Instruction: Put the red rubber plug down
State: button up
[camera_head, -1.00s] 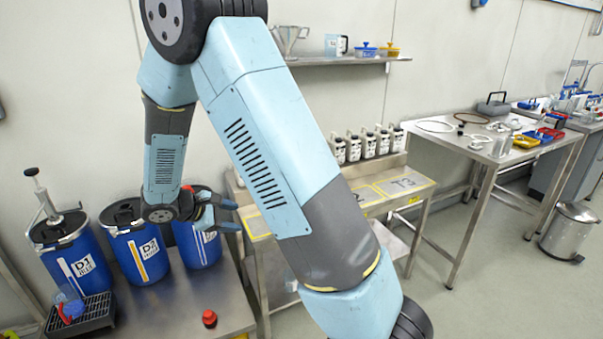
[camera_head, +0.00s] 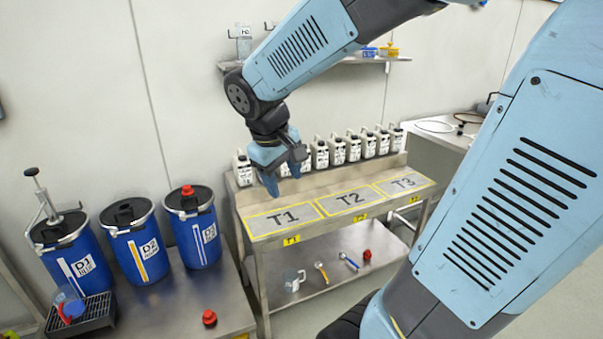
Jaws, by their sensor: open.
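Three red plug-like pieces show, and I cannot tell which is the red rubber plug. One red piece (camera_head: 209,318) stands on the steel bench in front of the drums. Another red piece (camera_head: 187,190) sits on top of the right-hand blue drum (camera_head: 201,243). A third red piece (camera_head: 367,254) lies on the lower shelf of the trolley. My gripper (camera_head: 283,182) is open and points down over the back left of the trolley, in front of the white bottles. No red piece shows between its fingers, and it is clear of all three.
Drums D1 (camera_head: 80,268) and D2 (camera_head: 140,255) stand left, with a black drip tray (camera_head: 85,318) in front.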

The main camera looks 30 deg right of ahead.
jog(key=s+r+m+t+y, duration=0.3)
jog(key=s+r, duration=0.2)
jog(key=s, duration=0.4)
jog(key=shift+s+a+r+m, duration=0.15)
jog(key=shift+s+a+m, duration=0.05)
jog(key=shift+a+m, duration=0.1)
